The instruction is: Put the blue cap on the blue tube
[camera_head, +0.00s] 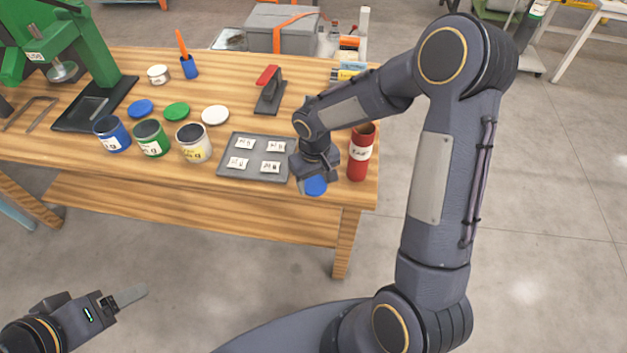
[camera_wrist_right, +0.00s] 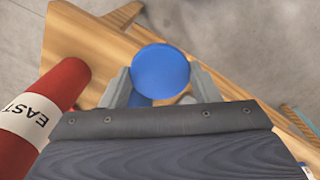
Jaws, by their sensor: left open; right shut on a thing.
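A blue cap (camera_head: 316,185) is held by my right gripper (camera_head: 307,181) near the table's front right edge. In the right wrist view the round blue cap (camera_wrist_right: 160,70) sits between the two fingers of my right gripper (camera_wrist_right: 158,84). A smaller blue piece (camera_wrist_right: 140,100) shows just below the cap there; I cannot tell if it is the blue tube or part of the cap. No blue tube is clear in the head view, where my right arm hides part of the table. My left gripper (camera_head: 128,296) is open and empty, away from the table.
A red tube (camera_head: 358,155) labelled EAST (camera_wrist_right: 45,112) stands upright beside my right gripper. A grey tray (camera_head: 255,160) with several labels lies to the left. Blue (camera_head: 111,134), green (camera_head: 151,138) and white (camera_head: 194,143) cans stand further left, with loose lids behind.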

